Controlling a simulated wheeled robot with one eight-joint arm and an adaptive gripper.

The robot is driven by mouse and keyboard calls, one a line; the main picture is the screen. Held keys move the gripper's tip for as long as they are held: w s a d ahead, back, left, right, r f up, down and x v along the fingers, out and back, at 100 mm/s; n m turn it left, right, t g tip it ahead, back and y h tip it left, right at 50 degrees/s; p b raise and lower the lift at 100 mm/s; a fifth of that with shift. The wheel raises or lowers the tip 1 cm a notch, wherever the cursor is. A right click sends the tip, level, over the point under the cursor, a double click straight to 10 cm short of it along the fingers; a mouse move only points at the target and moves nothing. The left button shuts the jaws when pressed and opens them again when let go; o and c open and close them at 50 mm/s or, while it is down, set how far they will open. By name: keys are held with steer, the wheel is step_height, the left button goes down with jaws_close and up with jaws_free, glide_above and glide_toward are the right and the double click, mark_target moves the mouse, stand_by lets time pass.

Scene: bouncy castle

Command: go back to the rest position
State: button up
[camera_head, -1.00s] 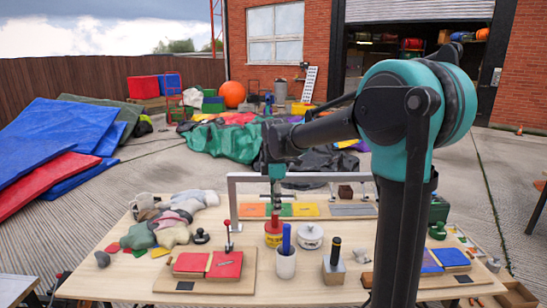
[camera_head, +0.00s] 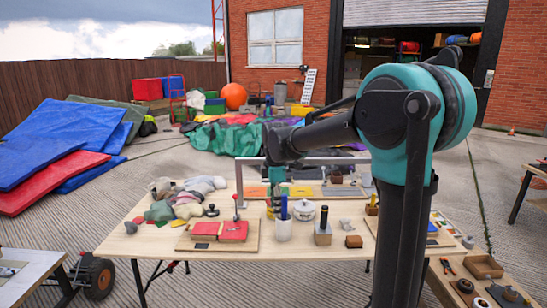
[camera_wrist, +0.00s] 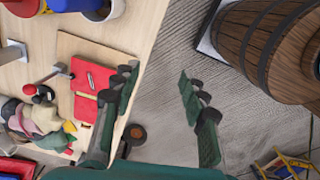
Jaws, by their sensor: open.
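My arm stands at the right of the head view. There the fingers appear over the table's edge and the grey paving. The red pads (camera_wrist: 92,80) on a wooden board lie beside the left finger in that view.
The table holds a white cup (camera_head: 283,230), a lidded white pot (camera_head: 304,210), stuffed cloth shapes and boards. A side table (camera_head: 25,270) stands at lower left, and a tool bench (camera_head: 455,290) at lower right. A wooden barrel (camera_wrist: 265,45) shows in the wrist view.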

steer(key=s+d+f+m+t, duration=0.2)
steer(key=s+d+f+m, duration=0.5)
steer(key=s+d+m, duration=0.2)
steer(key=s+d+f+m+t, duration=0.2)
steer(key=s+d+f+m, duration=0.6)
steer(key=s, duration=0.5)
steer(key=d+m, duration=0.1)
steer(key=m, duration=0.1)
steer(key=shift+d+f+m, duration=0.2)
steer(key=shift+f+m, duration=0.1)
steer(key=shift+m, duration=0.1)
steer(key=shift+o, duration=0.5)
